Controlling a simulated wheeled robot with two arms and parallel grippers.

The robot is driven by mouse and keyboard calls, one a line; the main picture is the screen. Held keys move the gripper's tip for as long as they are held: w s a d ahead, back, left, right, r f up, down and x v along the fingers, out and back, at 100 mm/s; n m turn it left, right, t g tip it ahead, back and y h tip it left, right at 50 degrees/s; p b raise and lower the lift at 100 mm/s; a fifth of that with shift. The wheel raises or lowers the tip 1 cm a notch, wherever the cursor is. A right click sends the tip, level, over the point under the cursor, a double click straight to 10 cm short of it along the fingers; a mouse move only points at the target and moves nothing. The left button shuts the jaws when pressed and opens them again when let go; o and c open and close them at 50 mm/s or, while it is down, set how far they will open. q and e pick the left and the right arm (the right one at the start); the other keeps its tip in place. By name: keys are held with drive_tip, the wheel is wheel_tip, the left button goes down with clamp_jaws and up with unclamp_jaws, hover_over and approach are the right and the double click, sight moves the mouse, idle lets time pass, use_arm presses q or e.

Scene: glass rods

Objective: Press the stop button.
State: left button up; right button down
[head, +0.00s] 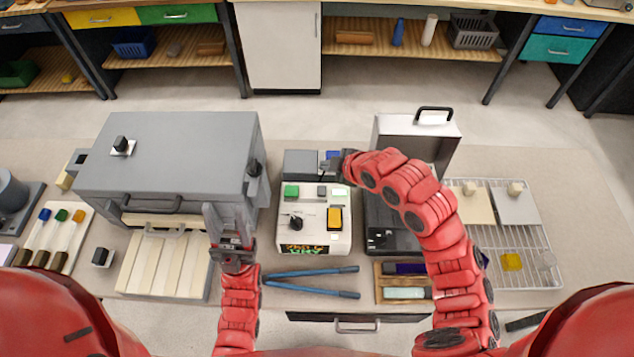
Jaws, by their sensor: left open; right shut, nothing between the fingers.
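The control box (314,222) stands at the middle of the bench. Its top carries a green button (291,191), a small grey button (322,191), a pale button (339,192), a black knob (296,222) and a yellow rocker (335,218). I cannot read which one is the stop button. My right gripper (326,166) is shut and empty behind the panel, beside a grey block (300,163) and a small blue patch (333,155); I cannot tell whether it touches either. My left gripper (228,212) is open and empty, left of the control box, in front of the large grey furnace-like box.
The large grey box (170,150) fills the back left. An open metal case (417,140) stands right of my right gripper. Blue-handled tongs (310,283) lie in front of the control box. A wire rack (535,262) is at the right.

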drive_tip(key=b, duration=0.4)
hover_over(325, 192)
wheel_tip(325, 192, down, 8)
drive_tip(key=shift+f+b, duration=0.55)
drive_tip(key=shift+b, duration=0.05)
idle(1.7)
drive_tip(key=shift+f+b, duration=0.35)
drive_tip(key=shift+b, duration=0.25)
